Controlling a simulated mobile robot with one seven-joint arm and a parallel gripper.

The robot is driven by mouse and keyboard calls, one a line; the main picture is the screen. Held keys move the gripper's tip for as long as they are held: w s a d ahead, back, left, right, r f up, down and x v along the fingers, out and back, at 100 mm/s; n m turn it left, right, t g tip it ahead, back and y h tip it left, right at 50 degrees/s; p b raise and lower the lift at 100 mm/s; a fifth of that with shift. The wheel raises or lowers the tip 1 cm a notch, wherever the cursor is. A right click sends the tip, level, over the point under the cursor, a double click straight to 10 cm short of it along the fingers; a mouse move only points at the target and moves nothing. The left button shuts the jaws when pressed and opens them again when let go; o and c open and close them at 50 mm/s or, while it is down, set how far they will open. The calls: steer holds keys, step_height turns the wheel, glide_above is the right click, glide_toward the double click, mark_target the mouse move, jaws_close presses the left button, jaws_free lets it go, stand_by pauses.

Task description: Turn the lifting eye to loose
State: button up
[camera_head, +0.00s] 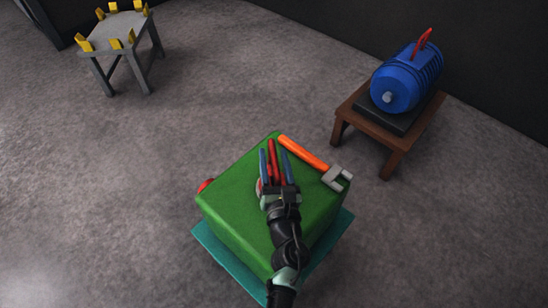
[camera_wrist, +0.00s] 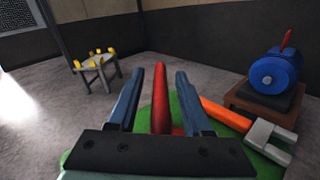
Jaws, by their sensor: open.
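The green casting (camera_head: 235,190) is a large block on a teal base (camera_head: 330,238). A red lifting eye (camera_head: 271,160) stands on its top, seen nearly edge-on as an upright bar. My gripper (camera_head: 275,153) is over the casting top, with its blue fingers apart, one on each side of the eye. In the wrist view the eye (camera_wrist: 160,100) shows between the two fingers (camera_wrist: 160,71), with a gap visible on both sides. The eye's lower part is hidden behind my gripper's body.
An orange-handled wrench with a grey jaw (camera_head: 338,178) lies on the casting, right of my gripper. A red part (camera_head: 206,185) juts from its left side. A blue motor (camera_head: 405,82) sits on a wooden stand (camera_head: 388,143). A grey table (camera_head: 110,44) holds several yellow blocks.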

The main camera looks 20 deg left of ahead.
jaws_close()
stand_by(0.3)
stand_by(1.2)
